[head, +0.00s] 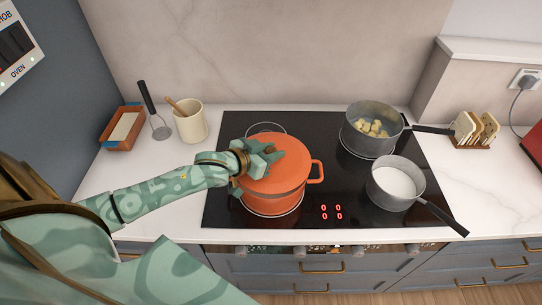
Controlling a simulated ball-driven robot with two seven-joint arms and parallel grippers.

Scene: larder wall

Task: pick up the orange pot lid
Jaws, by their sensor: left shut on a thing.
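The orange pot lid (285,172) sits on the orange pot (276,204), which stands on the left part of the black hob. My left gripper (264,160) reaches in from the left over the lid and is shut at its top. The lid's knob is hidden under the fingers. I see no clear gap between lid and pot. My right gripper is not in the view.
Two grey saucepans stand on the hob's right side, one with pale cubes (372,130) and one with white liquid (397,183). The counter front left is mostly clear.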

